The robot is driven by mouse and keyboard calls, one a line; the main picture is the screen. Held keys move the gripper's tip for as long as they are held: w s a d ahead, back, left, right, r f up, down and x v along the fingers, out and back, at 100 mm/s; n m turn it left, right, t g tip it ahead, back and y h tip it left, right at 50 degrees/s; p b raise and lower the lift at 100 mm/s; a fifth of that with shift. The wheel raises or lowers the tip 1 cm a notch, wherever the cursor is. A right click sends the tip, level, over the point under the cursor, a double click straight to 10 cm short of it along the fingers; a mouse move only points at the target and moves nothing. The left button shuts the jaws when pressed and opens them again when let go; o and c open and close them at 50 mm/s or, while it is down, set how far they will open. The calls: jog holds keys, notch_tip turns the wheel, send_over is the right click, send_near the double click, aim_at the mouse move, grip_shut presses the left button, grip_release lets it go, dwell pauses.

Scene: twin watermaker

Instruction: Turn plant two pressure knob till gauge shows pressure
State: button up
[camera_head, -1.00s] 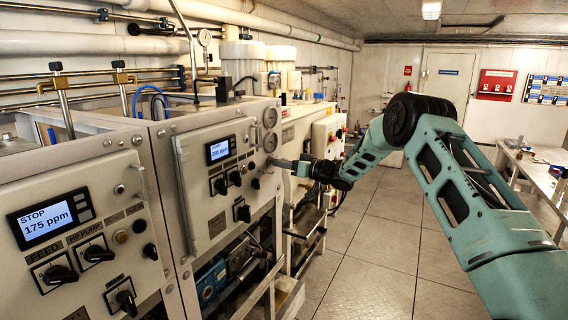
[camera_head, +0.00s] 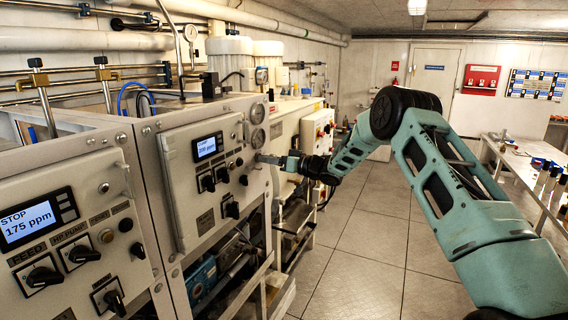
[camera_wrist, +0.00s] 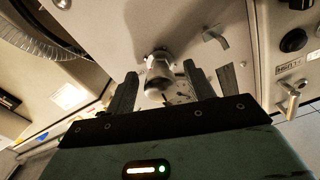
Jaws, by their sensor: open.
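The plant two panel (camera_head: 208,195) is the second cabinet front, with a lit display (camera_head: 206,147) and several black knobs. Two round gauges (camera_head: 257,126) sit one above the other at its upper right; their needles are too small to read. My gripper (camera_head: 262,158) is at the panel's right edge, just below the gauges. In the wrist view, my gripper (camera_wrist: 160,70) is open, with a silver metal knob (camera_wrist: 158,76) between its fingers. The fingers stand on either side of it, and I cannot tell whether either touches it.
The plant one panel (camera_head: 82,215) stands nearer on the left, its display reading STOP 175 ppm. A white cabinet (camera_head: 318,130) is beyond my gripper. A workbench (camera_head: 530,172) with bottles is on the right. The tiled floor between is clear.

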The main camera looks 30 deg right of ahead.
jog(key=b+v, duration=0.5)
jog(key=v, duration=1.2)
jog(key=shift+b, duration=0.35)
jog(key=shift+s+d, duration=0.1)
jog(key=a+r+m+g+h, duration=0.15)
jog(key=a+h, duration=0.35)
jog(key=a, duration=1.4)
jog(key=s+a+f+n+g+h, duration=0.1)
jog(key=s+a+f+g+h, duration=0.15)
jog(key=s+a, duration=0.45)
jog(key=s+a+f+n+g, duration=0.1)
jog(key=s+a+f+g, duration=0.1)
jog(key=s, duration=1)
jog(key=s+a+f+n+g+h, duration=0.1)
jog(key=s+a+g, duration=0.3)
jog(key=s, duration=0.8)
jog(key=s+a+f+n+g+h, duration=0.1)
jog(key=s+a+f+n+g, duration=0.1)
jog(key=s, duration=1)
jog(key=f+g, duration=0.1)
jog(key=g, duration=0.1)
jog(key=shift+a+f+g, duration=0.2)
jog(key=shift+a+g, duration=0.1)
jog(key=shift+a, duration=0.1)
